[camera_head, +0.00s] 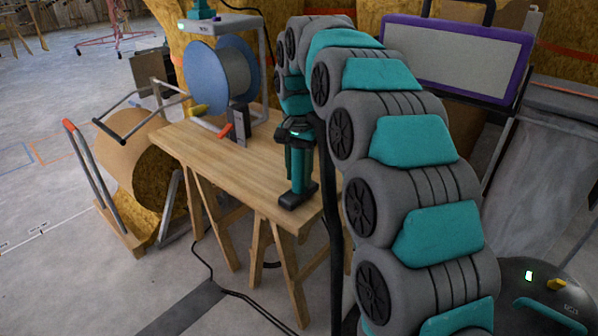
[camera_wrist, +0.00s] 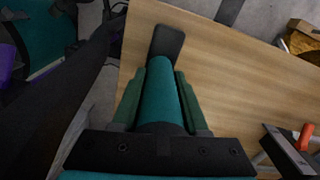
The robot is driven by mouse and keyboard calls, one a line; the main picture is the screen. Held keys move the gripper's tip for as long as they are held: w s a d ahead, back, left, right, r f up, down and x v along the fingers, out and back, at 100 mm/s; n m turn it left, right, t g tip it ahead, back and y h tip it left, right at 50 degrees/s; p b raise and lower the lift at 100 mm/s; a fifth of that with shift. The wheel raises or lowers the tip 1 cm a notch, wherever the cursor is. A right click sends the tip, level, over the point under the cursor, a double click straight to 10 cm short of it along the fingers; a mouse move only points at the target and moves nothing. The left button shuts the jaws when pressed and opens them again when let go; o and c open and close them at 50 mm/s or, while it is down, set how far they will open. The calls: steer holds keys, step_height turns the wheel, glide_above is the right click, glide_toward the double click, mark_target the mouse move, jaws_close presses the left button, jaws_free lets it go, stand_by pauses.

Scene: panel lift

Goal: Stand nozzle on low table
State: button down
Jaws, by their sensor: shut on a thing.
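The nozzle (camera_head: 298,196) is a teal tube with a flat dark foot. It is upright, foot down, at the near right end of the low wooden table (camera_head: 228,160). In the wrist view the nozzle (camera_wrist: 164,95) runs away from me to its dark foot over the table top (camera_wrist: 225,75). My gripper (camera_head: 298,172) is above the foot, with its green fingers on both sides of the tube, shut on it; it also shows in the wrist view (camera_wrist: 160,78). I cannot tell whether the foot touches the wood.
A blue reel (camera_head: 207,78) in a grey frame and a dark device (camera_head: 239,122) with an orange part stand farther back on the table. A purple-framed panel (camera_head: 455,60) is at the right. The table's middle is clear.

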steer(key=shift+f, duration=0.1)
steer(key=shift+c, duration=2.2)
jaws_free()
step_height(320, 180, up, 11)
steer(key=p, duration=0.3)
steer(key=shift+r+p, duration=0.65)
steer(key=shift+p, duration=0.05)
